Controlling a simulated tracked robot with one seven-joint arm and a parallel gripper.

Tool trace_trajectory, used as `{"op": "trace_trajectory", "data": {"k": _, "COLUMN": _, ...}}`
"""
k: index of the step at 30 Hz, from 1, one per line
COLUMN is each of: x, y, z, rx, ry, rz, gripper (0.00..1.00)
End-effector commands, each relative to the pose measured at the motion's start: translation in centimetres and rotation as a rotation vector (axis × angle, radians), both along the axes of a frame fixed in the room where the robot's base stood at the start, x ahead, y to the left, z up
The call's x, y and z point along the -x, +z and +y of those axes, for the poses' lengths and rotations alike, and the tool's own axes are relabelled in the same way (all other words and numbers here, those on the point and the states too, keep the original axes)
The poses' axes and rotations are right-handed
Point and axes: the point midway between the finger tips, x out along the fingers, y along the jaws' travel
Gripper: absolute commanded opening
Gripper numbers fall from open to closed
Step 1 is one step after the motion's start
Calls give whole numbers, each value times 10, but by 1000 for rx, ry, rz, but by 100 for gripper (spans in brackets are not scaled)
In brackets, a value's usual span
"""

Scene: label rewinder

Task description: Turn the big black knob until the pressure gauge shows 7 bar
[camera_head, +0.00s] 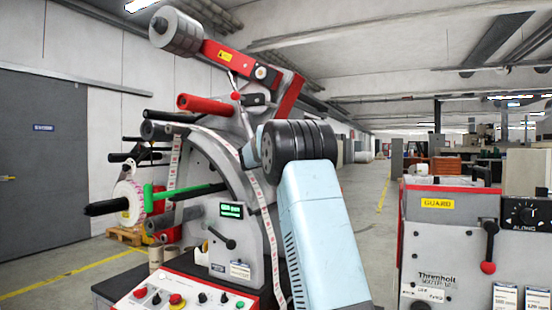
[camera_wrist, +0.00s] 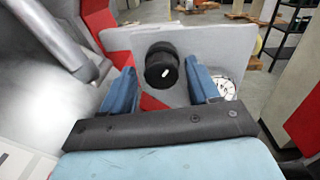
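The big black knob (camera_wrist: 161,66) sits on a grey plate in the wrist view, with a small white mark on its face. My gripper (camera_wrist: 160,72) is open, its blue fingers to the left and right of the knob in the picture. Gaps show on both sides, and I see no contact. How far the fingertips are from the knob in depth, I cannot tell. The pressure gauge (camera_wrist: 226,87) is a white round dial right of the knob, partly hidden by the right finger. Its reading is too small to tell. I cannot make out knob or gauge in the head view.
The label rewinder (camera_head: 200,165) stands at left, with rollers and a front panel of buttons (camera_head: 180,299). A grey guard cabinet (camera_head: 440,235) with a red-tipped lever (camera_head: 489,245) stands at right. A red part (camera_wrist: 95,20) lies left of the plate.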

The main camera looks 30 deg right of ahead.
Motion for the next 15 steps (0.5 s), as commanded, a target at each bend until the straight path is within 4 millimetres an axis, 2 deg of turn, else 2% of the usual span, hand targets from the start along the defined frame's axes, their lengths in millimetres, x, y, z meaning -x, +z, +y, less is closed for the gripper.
{"op": "trace_trajectory", "data": {"k": 2, "x": 0, "y": 0, "z": 0, "rx": 0, "ry": 0, "rz": 0, "gripper": 52}}
{"op": "trace_trajectory", "data": {"k": 15, "x": 0, "y": 0, "z": 0, "rx": 0, "ry": 1, "rz": 0, "gripper": 10}}
